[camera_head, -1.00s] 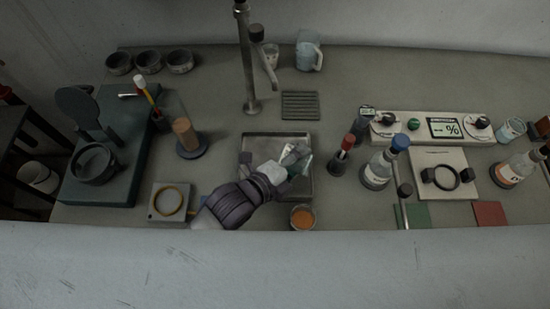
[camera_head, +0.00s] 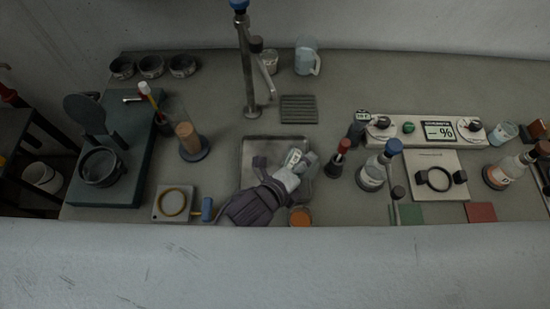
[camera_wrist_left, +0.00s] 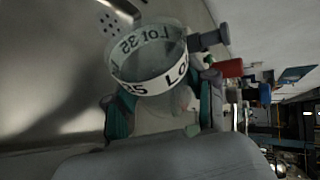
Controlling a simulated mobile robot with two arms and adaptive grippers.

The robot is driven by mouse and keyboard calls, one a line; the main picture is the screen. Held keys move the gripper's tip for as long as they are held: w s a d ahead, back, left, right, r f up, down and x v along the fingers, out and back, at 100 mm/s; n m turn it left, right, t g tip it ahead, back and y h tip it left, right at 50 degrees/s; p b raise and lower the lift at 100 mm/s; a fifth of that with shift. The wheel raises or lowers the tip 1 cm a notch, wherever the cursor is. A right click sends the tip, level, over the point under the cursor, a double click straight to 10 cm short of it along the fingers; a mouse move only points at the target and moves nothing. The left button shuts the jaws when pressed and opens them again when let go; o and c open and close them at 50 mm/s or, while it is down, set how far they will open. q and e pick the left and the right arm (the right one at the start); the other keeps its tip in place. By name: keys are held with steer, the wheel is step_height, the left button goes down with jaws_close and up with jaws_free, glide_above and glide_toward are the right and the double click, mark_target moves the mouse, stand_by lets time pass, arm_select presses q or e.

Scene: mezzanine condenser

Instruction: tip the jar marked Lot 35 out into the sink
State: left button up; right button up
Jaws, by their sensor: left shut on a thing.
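My left gripper (camera_head: 288,172) is over the sink (camera_head: 247,180) and is shut on a clear jar (camera_head: 294,157). In the left wrist view the jar (camera_wrist_left: 150,85) has a white band marked Lot 35 and sits between the teal finger pads (camera_wrist_left: 165,112). The jar looks tilted, and its wall shows through to the reversed lettering. I cannot tell whether anything is inside it. The sink's metal floor and drain holes (camera_wrist_left: 108,22) show behind it in the wrist view. My right gripper is not in view.
The faucet (camera_head: 248,70) stands behind the sink, by a drain rack (camera_head: 298,109). A cup of orange contents (camera_head: 300,216) is at the sink's front right. A red-topped bottle (camera_head: 338,158) and a blue-capped bottle (camera_head: 375,170) stand to the right.

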mark_target(316, 169)
arm_select(q)
steer(key=r+y+p, duration=0.1)
steer(key=p, duration=0.1)
steer(key=shift+w+a+r+m+p, duration=0.1)
steer(key=shift+m+p, duration=0.3)
steer(key=shift+f+m+y+p, duration=0.5)
steer(key=shift+y+p, duration=0.1)
steer(key=p, duration=0.1)
steer(key=r+m+t+y+p, duration=0.1)
steer(key=p, duration=0.1)
steer(key=shift+d+r+m+y+p, duration=0.2)
steer(key=shift+d+m+y+p, duration=0.05)
steer(key=shift+m+y+p, duration=0.05)
steer(key=shift+s+d+f+m+t+y+b, duration=0.4)
steer(key=shift+d+f+m+y+b, duration=0.1)
steer(key=shift+f+m+y, duration=0.15)
steer(key=shift+s+d+r+m+t+y, duration=0.2)
steer(key=shift+d+r+m+t+y, duration=0.4)
steer(key=shift+d+m, duration=0.25)
steer(key=shift+s+d+r+m+y, duration=0.15)
steer(key=shift+d+r+m+y, duration=0.15)
steer(key=shift+y, duration=0.15)
steer(key=shift+s+d+f+m+t+y, duration=0.15)
steer(key=shift+d+f+m+t+y, duration=0.2)
steer(key=shift+m, duration=0.25)
steer(key=shift+a, duration=0.1)
